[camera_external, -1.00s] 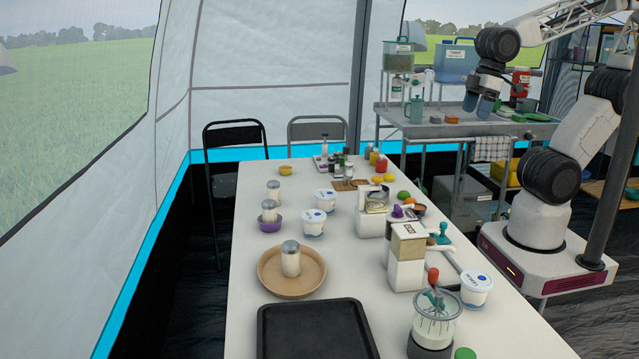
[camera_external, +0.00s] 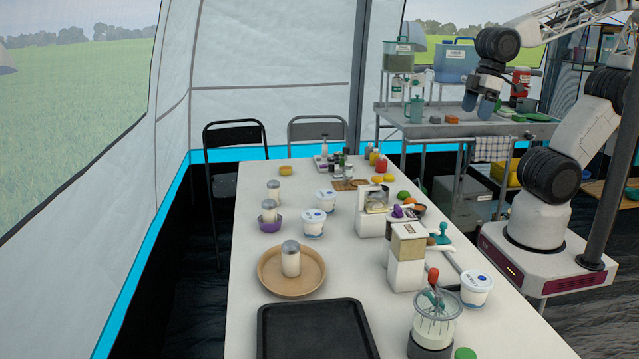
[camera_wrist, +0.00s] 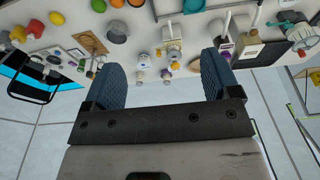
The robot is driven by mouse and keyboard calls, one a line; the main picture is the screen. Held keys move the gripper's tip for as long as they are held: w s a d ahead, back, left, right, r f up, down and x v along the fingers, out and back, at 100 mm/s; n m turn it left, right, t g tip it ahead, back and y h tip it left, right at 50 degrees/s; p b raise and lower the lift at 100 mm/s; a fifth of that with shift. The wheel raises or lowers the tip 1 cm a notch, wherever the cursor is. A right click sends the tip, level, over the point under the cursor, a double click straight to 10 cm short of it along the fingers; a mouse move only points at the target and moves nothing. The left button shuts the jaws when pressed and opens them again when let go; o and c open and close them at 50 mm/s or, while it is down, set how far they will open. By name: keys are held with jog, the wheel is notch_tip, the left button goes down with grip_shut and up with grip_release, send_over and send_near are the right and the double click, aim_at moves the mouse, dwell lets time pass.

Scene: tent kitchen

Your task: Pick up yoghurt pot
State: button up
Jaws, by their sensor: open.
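Three white yoghurt pots with printed lids stand upright on the long table. One (camera_external: 325,201) is near the middle, a second (camera_external: 313,225) is just in front of it, and a third (camera_external: 476,292) is at the right edge. My gripper (camera_external: 478,104) hangs high at the upper right, well away from all the pots. In the wrist view my gripper (camera_wrist: 163,75) shows two blue fingers spread wide with nothing between them.
A tan round tray (camera_external: 268,275) holds a shaker, and a black tray (camera_external: 312,335) lies in front. The steel cart (camera_external: 400,112) is behind.

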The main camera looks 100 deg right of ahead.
jog(key=n+g, duration=0.3)
jog(key=n, duration=1)
send_over(477, 277)
notch_tip(477, 277, down, 24)
jog(key=shift+r, duration=0.1)
jog(key=shift+a, duration=0.1)
jog(key=shift+f, duration=0.2)
jog(key=shift+f, duration=1.25)
